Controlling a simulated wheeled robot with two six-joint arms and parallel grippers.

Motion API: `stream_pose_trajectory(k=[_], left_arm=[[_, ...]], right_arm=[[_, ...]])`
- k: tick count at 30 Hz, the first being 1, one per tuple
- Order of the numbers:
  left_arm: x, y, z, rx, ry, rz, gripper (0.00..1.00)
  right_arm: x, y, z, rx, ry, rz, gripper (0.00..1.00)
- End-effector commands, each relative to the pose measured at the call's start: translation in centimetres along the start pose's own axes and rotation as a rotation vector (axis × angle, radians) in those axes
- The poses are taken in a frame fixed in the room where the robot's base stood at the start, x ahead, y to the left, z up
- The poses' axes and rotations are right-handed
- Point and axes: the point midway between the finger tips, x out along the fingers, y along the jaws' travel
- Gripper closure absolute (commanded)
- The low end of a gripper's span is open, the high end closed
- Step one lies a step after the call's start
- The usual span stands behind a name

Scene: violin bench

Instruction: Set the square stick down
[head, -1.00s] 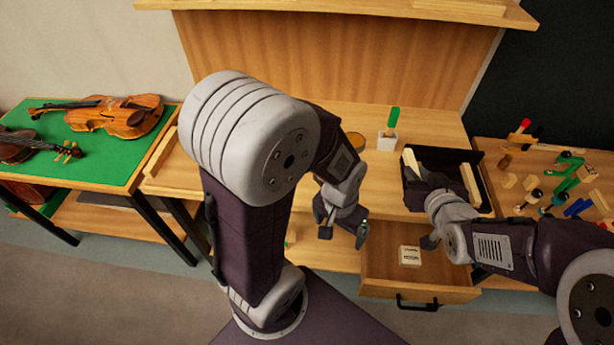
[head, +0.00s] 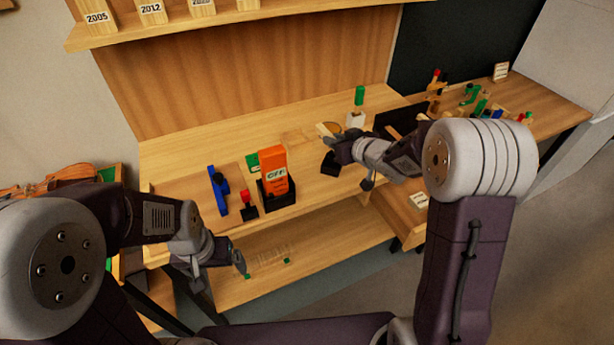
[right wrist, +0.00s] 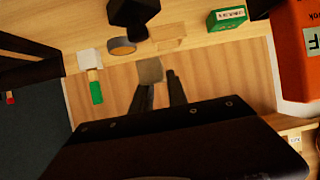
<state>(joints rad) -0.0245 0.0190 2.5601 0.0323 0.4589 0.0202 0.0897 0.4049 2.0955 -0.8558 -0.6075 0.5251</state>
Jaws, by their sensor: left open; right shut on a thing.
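The square stick (head: 324,130) is a pale wooden piece at my right gripper (head: 340,148), above the middle of the bench top. In the right wrist view the stick's square end (right wrist: 150,71) shows at the tips of the dark fingers (right wrist: 160,92); the rest is hidden. The right gripper is shut on it. I cannot tell whether the stick touches the bench. My left gripper (head: 220,268) is open and empty, low in front of the bench (head: 205,150).
A white holder (head: 355,119) with a green-topped item and a round tan lid (right wrist: 122,46) stand near the stick. A black block (head: 330,164) is close by. An orange box (head: 273,168), blue clamp (head: 218,190) and green box (head: 252,162) stand left. The drawer (head: 408,222) is open.

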Motion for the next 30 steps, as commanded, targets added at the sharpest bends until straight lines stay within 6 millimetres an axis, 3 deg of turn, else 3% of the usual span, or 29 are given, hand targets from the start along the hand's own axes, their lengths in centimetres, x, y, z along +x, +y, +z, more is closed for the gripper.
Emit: stream_pose_trajectory(k=[6,11,18,24,30], left_arm=[[0.3,0.0,0.0,0.0,0.0,0.0,0.06],[0.5,0.0,0.0,0.0,0.0,0.0,0.06],[3.2,-0.1,0.3,0.0,0.0,0.0,0.06],[4.2,-0.1,0.4,0.0,0.0,0.0,0.06],[4.3,-0.1,0.4,0.0,0.0,0.0,0.06]], right_arm=[[-0.6,2.7,0.9,0.024,0.0,0.049,1.0],[-0.6,2.8,1.1,0.027,0.0,0.055,1.0],[2.0,-2.3,3.8,0.026,-0.002,0.049,1.0],[3.9,-6.4,5.4,0.025,-0.002,0.049,1.0],[4.8,-8.4,6.1,0.026,0.0,0.054,1.0]])
